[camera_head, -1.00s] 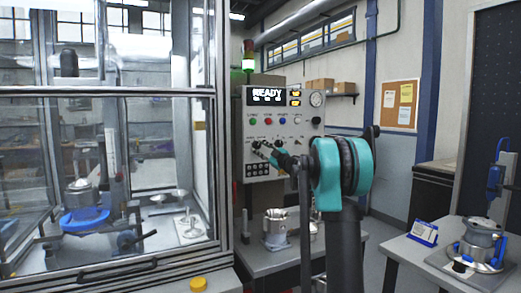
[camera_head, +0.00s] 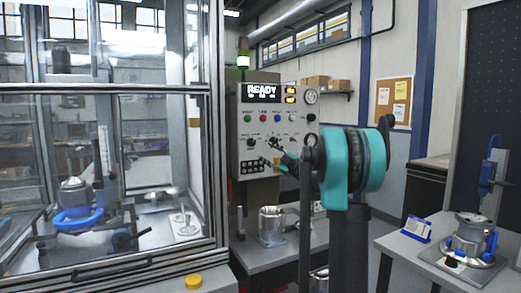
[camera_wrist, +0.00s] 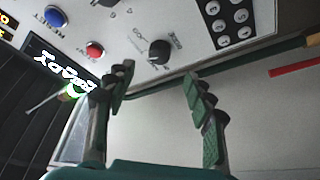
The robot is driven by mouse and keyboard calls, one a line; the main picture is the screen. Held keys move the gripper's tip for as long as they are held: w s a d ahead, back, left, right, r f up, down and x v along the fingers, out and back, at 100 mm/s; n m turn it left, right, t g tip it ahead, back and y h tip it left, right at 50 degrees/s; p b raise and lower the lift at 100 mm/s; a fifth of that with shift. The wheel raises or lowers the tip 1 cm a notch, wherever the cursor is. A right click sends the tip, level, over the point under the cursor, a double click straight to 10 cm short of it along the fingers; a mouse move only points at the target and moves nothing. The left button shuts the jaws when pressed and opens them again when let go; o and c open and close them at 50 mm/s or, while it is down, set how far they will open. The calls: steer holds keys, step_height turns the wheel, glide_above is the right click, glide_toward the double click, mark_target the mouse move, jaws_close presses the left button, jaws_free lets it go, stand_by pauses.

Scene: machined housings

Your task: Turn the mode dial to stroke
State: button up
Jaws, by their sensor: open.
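The grey control panel (camera_head: 300,150) stands in the middle of the head view, its display reading READY. A black dial (camera_head: 250,142) sits at its left above the keypad, with a second dark knob to its right. In the wrist view a black dial (camera_wrist: 159,52) with a pointer and small printed labels lies just beyond my fingertips, between their lines. The labels are too blurred to read, so I cannot tell its setting or name for sure. My gripper (camera_wrist: 159,74) is open and empty, apart from the dial. In the head view my gripper (camera_head: 278,150) covers part of the panel's lower middle.
A keypad (camera_wrist: 235,18), a red button (camera_wrist: 95,50) and a blue button (camera_wrist: 55,17) are near the dial. A glass-walled machine enclosure (camera_head: 217,150) stands close left of the panel. A bench with a metal housing (camera_head: 271,226) is below it.

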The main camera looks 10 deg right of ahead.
steer(key=shift+v, duration=1.6)
steer(key=s+d+f+m+g+h, duration=0.2)
steer(key=s+d+f+m+h, duration=0.2)
steer(key=s+f+m+h, duration=0.5)
steer(key=s+d+f+m+g+h, duration=0.2)
steer(key=s+d+f+m+h, duration=0.1)
steer(key=s+f+m+h, duration=0.55)
steer(key=s+a+f+g+y, duration=0.2)
steer(key=s+a+f+g, duration=0.2)
steer(key=s+f, duration=0.8)
steer(key=s+a+f+n+g+y, duration=0.1)
steer(key=s+a+f+g+y, duration=0.2)
steer(key=s+f, duration=1)
steer(key=s+a+g, duration=0.2)
steer(key=s+a, duration=0.1)
steer(key=s, duration=0.1)
steer(key=shift+y, duration=0.35)
